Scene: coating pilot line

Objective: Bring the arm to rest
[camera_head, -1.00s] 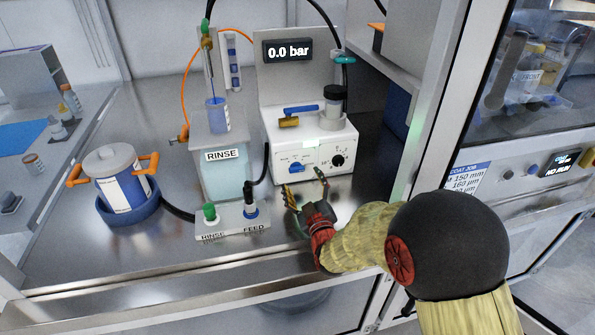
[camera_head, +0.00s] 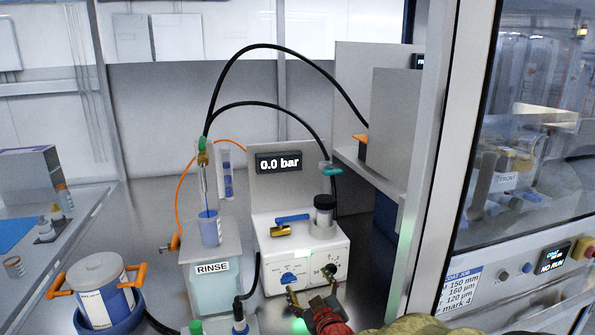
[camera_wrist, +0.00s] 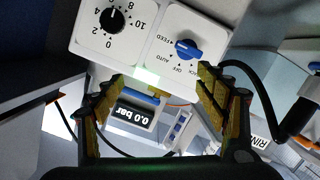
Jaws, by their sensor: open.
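My gripper (camera_head: 313,296) is in front of the white control box (camera_head: 306,252), near its lower front face. Its jaws are open and nothing shows between them. In the wrist view my gripper (camera_wrist: 155,105) has its fingers spread below the box's blue selector knob (camera_wrist: 188,49) and black numbered dial (camera_wrist: 113,19). I cannot tell whether a finger touches the box. In the head view the lower part of my arm is cut off by the bottom edge.
The RINSE container (camera_head: 212,280) stands left of the box. A pot (camera_head: 101,290) with orange handles sits farther left. A frame post (camera_head: 430,150) and glass cabinet are on the right. Hoses arch above.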

